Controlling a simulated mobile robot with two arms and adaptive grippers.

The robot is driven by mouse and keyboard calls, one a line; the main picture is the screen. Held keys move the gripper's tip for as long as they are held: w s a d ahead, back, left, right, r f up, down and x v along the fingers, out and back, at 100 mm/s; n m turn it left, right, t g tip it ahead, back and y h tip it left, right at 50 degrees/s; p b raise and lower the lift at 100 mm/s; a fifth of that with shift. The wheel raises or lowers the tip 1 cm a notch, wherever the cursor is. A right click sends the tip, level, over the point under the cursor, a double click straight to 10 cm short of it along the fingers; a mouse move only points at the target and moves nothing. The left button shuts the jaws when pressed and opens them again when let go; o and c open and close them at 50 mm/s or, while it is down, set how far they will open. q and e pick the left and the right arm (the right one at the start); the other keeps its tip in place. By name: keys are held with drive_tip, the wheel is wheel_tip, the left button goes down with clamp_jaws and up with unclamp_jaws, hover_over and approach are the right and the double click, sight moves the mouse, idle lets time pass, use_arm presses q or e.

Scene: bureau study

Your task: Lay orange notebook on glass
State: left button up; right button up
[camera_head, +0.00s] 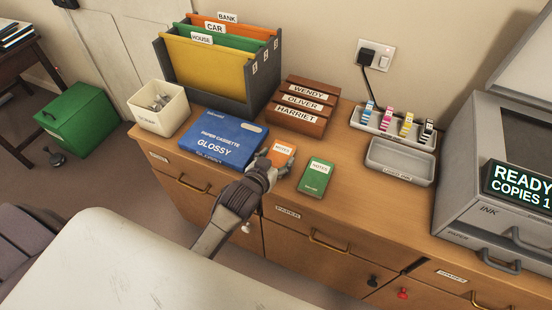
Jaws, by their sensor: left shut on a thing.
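The orange notebook (284,151), with a white label, is at the fingertips of my left gripper (268,160), which is shut on it. It is at the front right corner of the blue paper cassette; I cannot tell whether it touches the cabinet top. A green notebook (316,178) lies just to its right on the wooden cabinet. The grey copier (465,172) stands at the far right with its lid (525,58) raised. Its dark glass (527,128) shows only partly, cut by the picture edge. My right gripper is out of view.
The blue paper cassette (222,140) lies left of the gripper. The cabinet's front middle (365,215) is clear.

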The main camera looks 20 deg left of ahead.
use_arm(q)
drive_tip(key=shift+f, duration=0.15)
drive_tip(key=o, duration=1.2)
drive_tip(key=shift+c, duration=0.2)
drive_tip(key=shift+r, duration=0.25)
drive_tip(key=v, duration=1.2)
drive_tip(key=shift+a+f, duration=0.1)
